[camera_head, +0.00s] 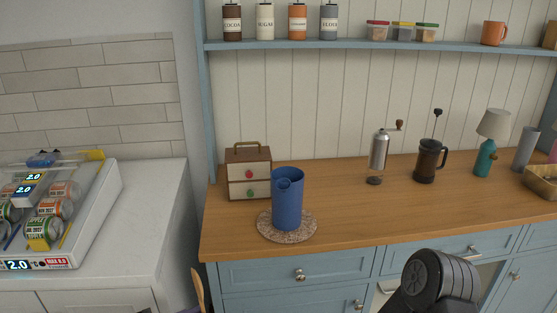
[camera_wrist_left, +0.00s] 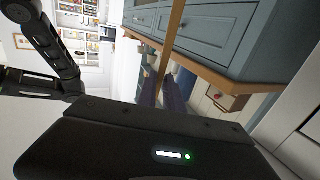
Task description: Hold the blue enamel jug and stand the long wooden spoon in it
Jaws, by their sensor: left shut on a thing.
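The blue enamel jug (camera_head: 288,205) stands upright on a round speckled mat (camera_head: 262,232) near the counter's front edge, its open mouth up. The long wooden spoon (camera_wrist_left: 172,40) is held in my left gripper (camera_wrist_left: 164,92), which is shut on it with dark purple fingers. The spoon's far end runs out of the wrist picture. In the head view, part of the spoon (camera_head: 198,291) shows at the bottom, left of and below the jug, apart from it. My left gripper is almost wholly below that picture. My right gripper is not in view; only a right arm link shows.
A small drawer box (camera_head: 249,172) stands behind the jug to the left. A grinder (camera_head: 379,152), French press (camera_head: 428,160) and lamp (camera_head: 486,150) stand further right. A tilted can display (camera_head: 70,218) is on the white counter at left. The wood right of the jug is clear.

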